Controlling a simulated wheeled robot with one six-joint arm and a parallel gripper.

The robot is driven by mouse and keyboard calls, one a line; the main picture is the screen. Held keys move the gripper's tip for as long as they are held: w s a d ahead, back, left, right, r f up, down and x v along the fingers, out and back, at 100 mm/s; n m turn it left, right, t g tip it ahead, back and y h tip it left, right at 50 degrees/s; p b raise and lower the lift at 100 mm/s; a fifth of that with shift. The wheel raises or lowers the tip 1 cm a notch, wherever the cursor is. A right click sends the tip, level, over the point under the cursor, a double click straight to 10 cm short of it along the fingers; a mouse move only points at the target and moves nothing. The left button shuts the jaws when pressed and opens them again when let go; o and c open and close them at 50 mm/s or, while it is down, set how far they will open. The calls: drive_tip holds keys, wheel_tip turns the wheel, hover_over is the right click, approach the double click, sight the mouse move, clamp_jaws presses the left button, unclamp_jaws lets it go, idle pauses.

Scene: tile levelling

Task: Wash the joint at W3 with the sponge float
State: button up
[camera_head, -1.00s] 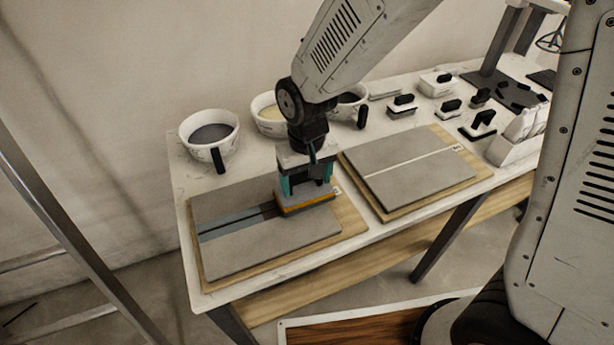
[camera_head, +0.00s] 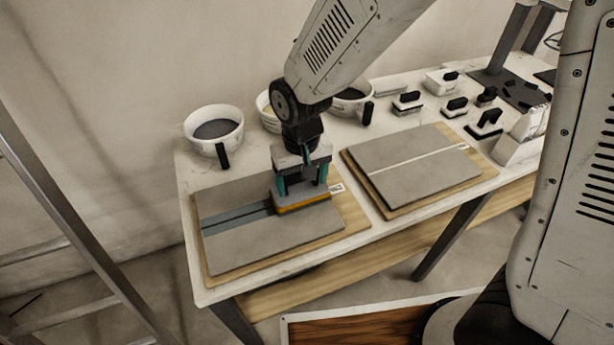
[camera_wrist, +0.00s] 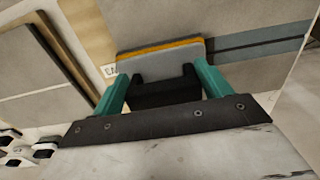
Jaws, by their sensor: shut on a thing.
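My gripper (camera_head: 301,183) is shut on the black handle (camera_wrist: 165,90) of the sponge float (camera_head: 303,202), a grey block with an orange layer. The float is at the right end of the joint (camera_head: 236,216) on the left tiled board (camera_head: 275,240), beside its label, which is partly hidden. In the wrist view the float (camera_wrist: 160,50) covers the joint's end, and the dark joint (camera_wrist: 255,42) runs on to the right. I cannot tell for certain whether the sponge touches the tiles.
A second tiled board (camera_head: 420,165) with a pale joint lies to the right. Mugs or buckets, including a white one with dark content (camera_head: 214,130), stand behind. Several black-handled tools (camera_head: 407,102) stand at the back right. A wooden panel (camera_head: 370,325) lies below the table.

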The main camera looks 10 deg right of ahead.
drive_tip(key=shift+s+a+r, duration=0.1)
drive_tip(key=shift+s+a, duration=0.05)
drive_tip(key=shift+a, duration=0.45)
drive_tip(key=shift+s+a, duration=0.15)
drive_tip(key=shift+a, duration=0.4)
drive_tip(key=shift+a, duration=0.1)
drive_tip(key=shift+s+a, duration=0.3)
drive_tip(key=shift+a, duration=0.5)
drive_tip(key=shift+a, duration=0.1)
drive_tip(key=shift+s+a+f, duration=0.1)
drive_tip(key=shift+s+a, duration=0.2)
drive_tip(key=shift+a, duration=0.5)
drive_tip(key=shift+s+a+f, duration=0.1)
drive_tip(key=shift+s+a, duration=0.2)
drive_tip(key=shift+a, duration=0.5)
drive_tip(key=shift+s+a+r, duration=0.1)
drive_tip(key=shift+s+a, duration=0.05)
drive_tip(key=shift+a, duration=0.45)
drive_tip(key=shift+s+a+r, duration=0.1)
drive_tip(key=shift+a, duration=0.5)
wheel_tip(320, 180, up, 8)
